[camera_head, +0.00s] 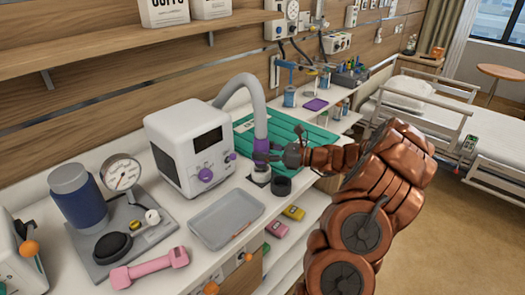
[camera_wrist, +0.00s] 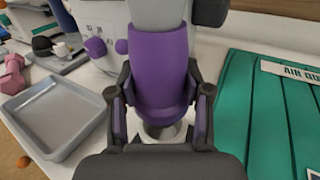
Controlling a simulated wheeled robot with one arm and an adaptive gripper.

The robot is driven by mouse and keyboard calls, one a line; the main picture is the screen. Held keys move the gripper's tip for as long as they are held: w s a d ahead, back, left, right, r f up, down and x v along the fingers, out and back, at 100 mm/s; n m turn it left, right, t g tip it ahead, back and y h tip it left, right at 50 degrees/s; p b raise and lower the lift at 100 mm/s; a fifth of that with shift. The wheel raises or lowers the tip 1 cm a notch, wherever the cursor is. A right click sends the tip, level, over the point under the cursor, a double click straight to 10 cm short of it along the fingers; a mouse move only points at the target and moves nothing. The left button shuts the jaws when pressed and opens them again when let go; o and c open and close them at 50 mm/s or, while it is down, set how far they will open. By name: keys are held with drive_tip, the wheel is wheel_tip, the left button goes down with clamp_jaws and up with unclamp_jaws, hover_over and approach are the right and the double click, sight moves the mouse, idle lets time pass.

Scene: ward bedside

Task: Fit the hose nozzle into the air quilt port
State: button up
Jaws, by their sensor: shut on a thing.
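The purple hose nozzle (camera_head: 261,147) is on the end of a grey hose (camera_head: 247,90) that arches from a white blower unit (camera_head: 190,145). My gripper (camera_head: 270,154) is shut around the nozzle, with a finger on each side of it in the wrist view (camera_wrist: 160,112). The nozzle (camera_wrist: 158,65) points down and looks close to upright. Just below it is a pale round fitting (camera_wrist: 165,131), partly hidden by the nozzle and gripper; I cannot tell whether they touch or whether it is the port. The teal air quilt (camera_head: 300,135) lies behind, its label partly readable.
A grey tray (camera_head: 226,217) lies left of the gripper in the wrist view. A dark ring-shaped holder (camera_head: 281,186) stands close to the nozzle. A pink dumbbell (camera_head: 150,268) and a gauge (camera_head: 121,172) are further left. A shelf (camera_head: 130,48) overhangs the counter.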

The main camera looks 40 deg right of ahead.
drive_tip(key=shift+f+b, duration=0.5)
drive_tip(key=shift+f, duration=1)
idle(0.5)
drive_tip(key=o, duration=1.3)
drive_tip(key=shift+f, duration=0.1)
drive_tip(key=v, duration=1.2)
drive_tip(key=shift+d, duration=0.1)
